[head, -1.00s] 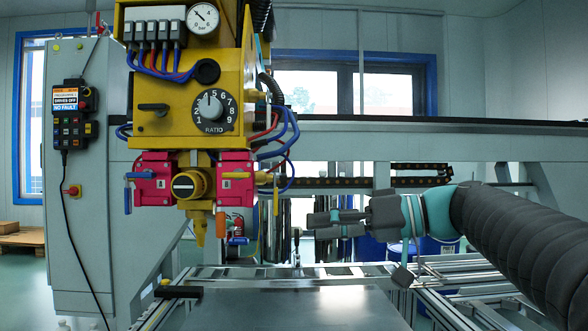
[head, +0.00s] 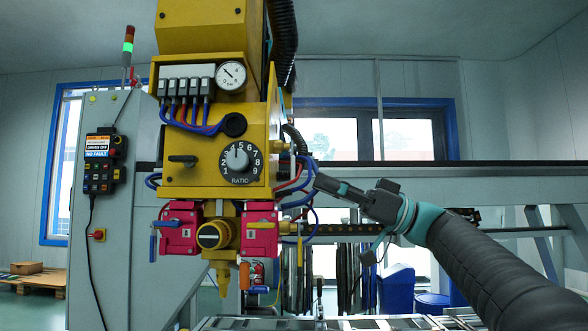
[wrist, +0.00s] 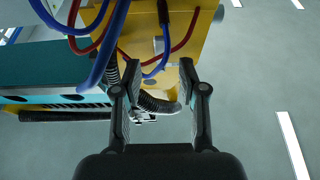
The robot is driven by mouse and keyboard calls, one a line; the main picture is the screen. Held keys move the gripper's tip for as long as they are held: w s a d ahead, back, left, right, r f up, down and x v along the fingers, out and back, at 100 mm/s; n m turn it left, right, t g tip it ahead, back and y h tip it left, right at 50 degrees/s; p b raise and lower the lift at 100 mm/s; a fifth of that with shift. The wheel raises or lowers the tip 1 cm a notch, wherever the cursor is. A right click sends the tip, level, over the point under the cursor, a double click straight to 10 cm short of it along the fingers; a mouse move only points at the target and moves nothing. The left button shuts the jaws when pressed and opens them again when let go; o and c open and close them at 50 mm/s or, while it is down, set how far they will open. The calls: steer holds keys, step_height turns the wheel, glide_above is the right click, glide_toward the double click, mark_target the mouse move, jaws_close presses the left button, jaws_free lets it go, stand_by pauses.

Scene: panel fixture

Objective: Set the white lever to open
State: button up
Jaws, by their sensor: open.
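The yellow panel unit (head: 205,182) hangs in the head view with two pink-red valve blocks (head: 180,232) below its box. A blue lever (head: 152,248) hangs at the left block, an orange lever (head: 244,275) below the right block, and a yellow lever (head: 299,252) further right. I cannot pick out a plainly white lever. My gripper (head: 322,184) is just right of the yellow box, near its hoses. In the wrist view my gripper (wrist: 160,78) is open, with nothing clearly held between its fingers. Hoses and the yellow housing (wrist: 185,40) show beyond it.
Blue and red hoses (head: 300,180) loop out of the box's right side close to my gripper. A ratio dial (head: 236,159) and a black handle (head: 182,160) are on the box front. A grey cabinet (head: 105,215) stands left. A long rail (head: 420,176) runs behind my arm.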

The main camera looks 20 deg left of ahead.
mark_target(293, 171)
steer(key=p+x, duration=0.1)
steer(key=x, duration=0.5)
steer(key=shift+s+a, duration=0.1)
steer(key=shift+a, duration=0.2)
jaws_close()
